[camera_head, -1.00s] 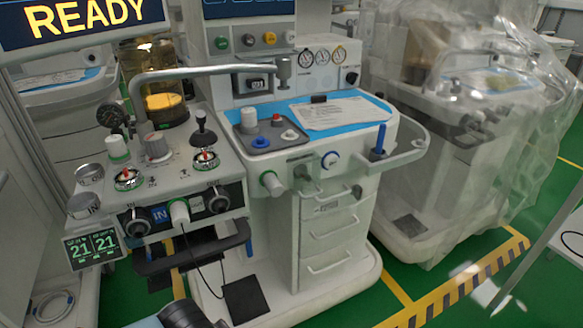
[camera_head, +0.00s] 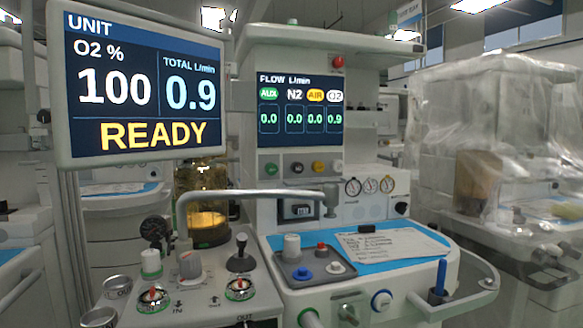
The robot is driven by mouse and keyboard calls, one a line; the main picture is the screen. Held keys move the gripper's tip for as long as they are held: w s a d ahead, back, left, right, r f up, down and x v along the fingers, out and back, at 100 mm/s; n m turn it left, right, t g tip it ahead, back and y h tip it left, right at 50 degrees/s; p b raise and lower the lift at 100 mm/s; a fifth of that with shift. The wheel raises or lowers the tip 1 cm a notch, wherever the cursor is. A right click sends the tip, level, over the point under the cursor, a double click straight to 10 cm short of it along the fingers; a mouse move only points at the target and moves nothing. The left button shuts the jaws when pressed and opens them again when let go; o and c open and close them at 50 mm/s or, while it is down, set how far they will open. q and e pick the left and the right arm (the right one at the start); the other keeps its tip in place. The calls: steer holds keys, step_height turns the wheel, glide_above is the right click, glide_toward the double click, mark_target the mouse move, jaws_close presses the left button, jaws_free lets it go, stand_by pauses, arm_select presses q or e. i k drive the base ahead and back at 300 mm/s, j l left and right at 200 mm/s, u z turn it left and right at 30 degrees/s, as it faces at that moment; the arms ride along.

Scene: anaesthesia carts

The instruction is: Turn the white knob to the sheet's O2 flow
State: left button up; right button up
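A row of small knobs sits under the flow screen (camera_head: 300,108). The white knob (camera_head: 337,167) is at its right end, beside a yellow knob (camera_head: 318,167), a black knob (camera_head: 297,168) and a green knob (camera_head: 270,169). The flow screen reads 0.9 under the white O2 label and 0.0 under the other labels. The printed sheet (camera_head: 395,244) lies on the blue mat of the cart top; its lines are too small to read surely. Neither of my grippers is in view.
A large screen (camera_head: 140,85) at upper left reads O2 100 %, total 0.9 L/min and READY. A grey pipe arm (camera_head: 250,194) crosses in front of the cart below the knobs. A plastic-covered cart (camera_head: 490,150) stands at right.

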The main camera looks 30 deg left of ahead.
mark_target(336, 165)
steer(key=i+l+u, duration=0.45)
steer(key=l+u, duration=0.25)
steer(key=l, duration=0.15)
steer(key=i+l+u, duration=0.1)
steer(key=l+u, duration=0.15)
steer(key=l, duration=0.1)
